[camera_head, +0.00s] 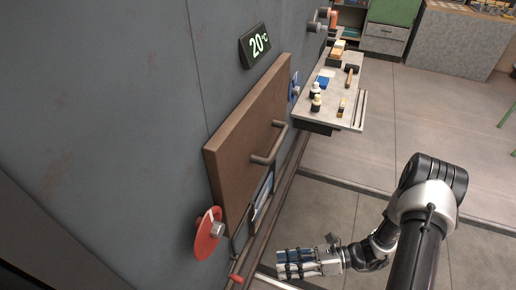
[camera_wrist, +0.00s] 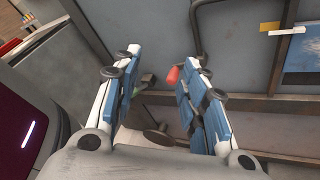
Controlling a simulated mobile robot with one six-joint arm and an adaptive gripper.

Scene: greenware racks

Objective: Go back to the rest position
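My gripper (camera_head: 282,263) is low in the head view, right of the wall and beyond the red-tipped lever's end, with its fingers pointing left. In the wrist view my gripper (camera_wrist: 162,62) shows two blue-padded fingers spread apart with an empty gap. The red lever tip (camera_wrist: 174,74) appears beyond the gap, near the right finger; it also shows in the head view (camera_head: 237,279). I cannot tell the exact distance between them. My arm reaches down from the right side of the head view.
A brown door (camera_head: 245,140) with a bar handle (camera_head: 270,146) is on the grey wall, below a 20°C display (camera_head: 255,46). A red disc (camera_head: 207,234) is beside it. A shelf (camera_head: 336,112) with bottles and tools juts out beyond. Open floor (camera_head: 420,120) lies right.

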